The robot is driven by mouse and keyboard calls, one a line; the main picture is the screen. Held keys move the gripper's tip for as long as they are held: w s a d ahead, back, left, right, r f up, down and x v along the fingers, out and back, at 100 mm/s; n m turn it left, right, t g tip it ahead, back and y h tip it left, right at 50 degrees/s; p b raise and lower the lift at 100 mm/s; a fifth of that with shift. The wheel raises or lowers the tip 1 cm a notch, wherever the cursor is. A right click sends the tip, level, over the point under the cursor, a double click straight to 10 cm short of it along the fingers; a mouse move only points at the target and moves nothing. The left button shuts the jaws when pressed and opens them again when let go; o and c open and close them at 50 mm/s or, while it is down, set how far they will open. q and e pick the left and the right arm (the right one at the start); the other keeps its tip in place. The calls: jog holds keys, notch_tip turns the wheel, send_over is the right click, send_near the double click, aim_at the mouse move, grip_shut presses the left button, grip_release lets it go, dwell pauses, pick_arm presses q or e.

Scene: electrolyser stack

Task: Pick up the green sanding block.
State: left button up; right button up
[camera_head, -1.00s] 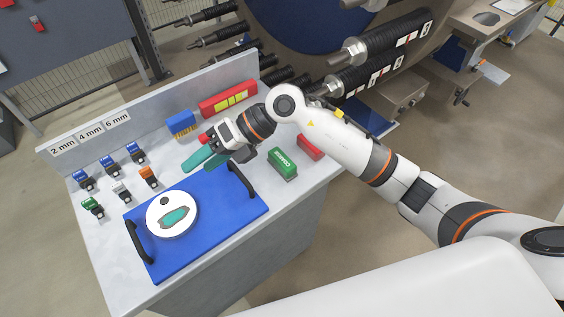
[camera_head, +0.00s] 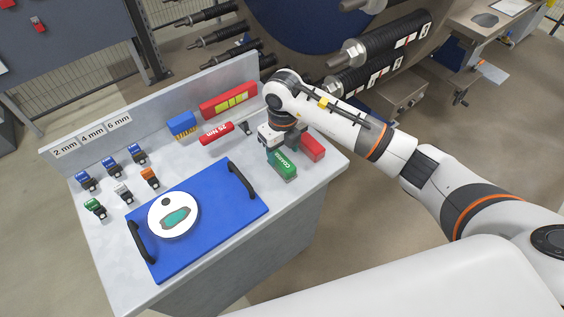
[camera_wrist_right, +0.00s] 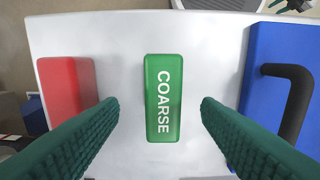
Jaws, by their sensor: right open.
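The green sanding block (camera_head: 282,166), marked COARSE, lies on the grey bench top near its right end. In the right wrist view the green block (camera_wrist_right: 163,98) sits upright in the picture between the two green fingers, apart from both. My right gripper (camera_wrist_right: 160,108) is open and empty above the block. In the head view my right gripper (camera_head: 272,151) points down at the block's far end and partly hides it. My left gripper is not in view.
A red block (camera_head: 312,147) lies just right of the green one. A blue tray (camera_head: 222,215) with black handles is to the left. A red torque tool (camera_head: 216,133), a blue brush (camera_head: 182,124) and a red level (camera_head: 228,100) lie toward the back.

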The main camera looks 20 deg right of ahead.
aim_at(282, 160)
notch_tip(282, 160, down, 5)
jog(key=shift+a+f+p, duration=0.1)
jog(key=shift+a+p, duration=0.05)
jog(key=shift+p, duration=0.4)
jog(key=shift+c, duration=0.6)
jog(key=c, duration=1)
notch_tip(282, 160, up, 10)
jog(key=shift+r+b, duration=0.15)
jog(key=shift+b, duration=0.55)
jog(key=o, duration=0.4)
jog(key=shift+c, duration=1.3)
